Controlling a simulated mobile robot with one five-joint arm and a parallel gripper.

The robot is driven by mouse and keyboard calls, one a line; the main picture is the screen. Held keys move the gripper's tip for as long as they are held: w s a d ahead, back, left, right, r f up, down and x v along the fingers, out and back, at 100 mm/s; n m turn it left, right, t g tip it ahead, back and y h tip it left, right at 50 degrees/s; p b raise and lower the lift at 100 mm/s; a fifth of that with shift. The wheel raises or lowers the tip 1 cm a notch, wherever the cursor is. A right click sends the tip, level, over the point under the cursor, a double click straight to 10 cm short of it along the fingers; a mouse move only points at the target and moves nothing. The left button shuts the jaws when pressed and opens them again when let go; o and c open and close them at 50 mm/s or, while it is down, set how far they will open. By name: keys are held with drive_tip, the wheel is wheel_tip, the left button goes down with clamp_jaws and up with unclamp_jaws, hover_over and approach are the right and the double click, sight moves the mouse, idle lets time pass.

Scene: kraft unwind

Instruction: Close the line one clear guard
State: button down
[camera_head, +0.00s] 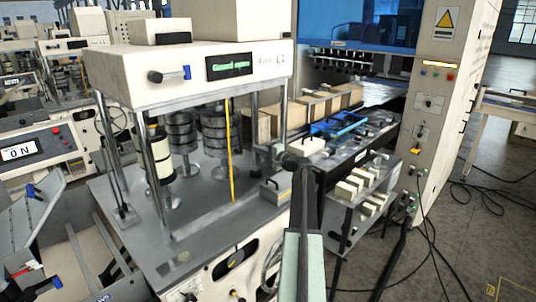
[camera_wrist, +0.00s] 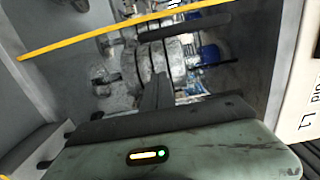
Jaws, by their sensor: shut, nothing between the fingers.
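The line one machine (camera_head: 190,75) fills the left middle of the head view, with a display (camera_head: 230,66) that seems to read "Guard open". A thin upright yellow strip (camera_head: 231,150) stands at its front and appears to be the edge of the clear guard; the clear pane itself is hard to make out. In the wrist view the yellow strip (camera_wrist: 120,32) crosses the top at a slant. My gripper (camera_head: 293,160) is right of the strip and appears apart from it. In the wrist view my gripper (camera_wrist: 158,88) is shut and empty, pointing toward the metal rollers (camera_wrist: 160,57).
Stacked rollers (camera_head: 182,140) stand inside the machine. A tray of pale blocks (camera_head: 365,187) and a conveyor with brown boxes (camera_head: 315,108) lie to the right. A tall control cabinet (camera_head: 440,100) stands far right. Black cables (camera_head: 490,200) lie on the floor.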

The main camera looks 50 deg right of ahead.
drive_tip(key=shift+w+a, duration=0.3)
drive_tip(key=shift+a, duration=0.35)
drive_tip(key=shift+w+a, duration=0.35)
drive_tip(key=shift+a, duration=0.3)
drive_tip(key=shift+w+a, duration=0.3)
drive_tip(key=shift+a, duration=0.35)
